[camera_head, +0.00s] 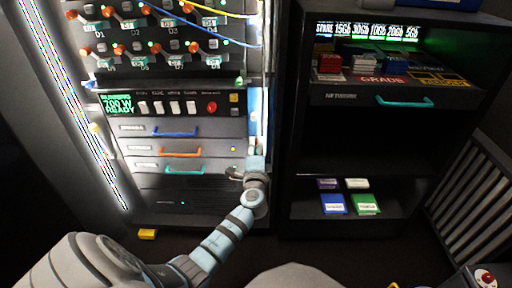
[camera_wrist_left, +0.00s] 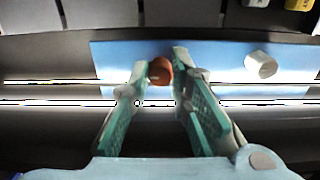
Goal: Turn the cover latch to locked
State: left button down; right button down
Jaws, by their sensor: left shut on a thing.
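A blue plate (camera_head: 253,106) runs up the right edge of the lit rack in the head view. In the left wrist view this blue plate (camera_wrist_left: 225,58) carries an orange-brown knob (camera_wrist_left: 160,71), which may be the cover latch, and a white round knob (camera_wrist_left: 261,65) to its right. My left gripper (camera_wrist_left: 161,84) has its teal fingers on either side of the orange-brown knob and is shut on it. In the head view my left gripper (camera_head: 256,158) is at the plate's lower part, and the knob is hidden. No latch marking is readable. My right gripper is not in view.
The rack has several drawers with coloured handles, including an orange handle (camera_head: 180,153), and a switch row above. A dark shelf unit (camera_head: 297,120) stands close on the right. A yellow block (camera_head: 148,234) lies on the floor.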

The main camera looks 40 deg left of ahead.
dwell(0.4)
pick_arm(q)
jog(key=c, duration=1.5)
grip_release()
jog(key=shift+s, duration=0.1)
jog(key=v, duration=1.2)
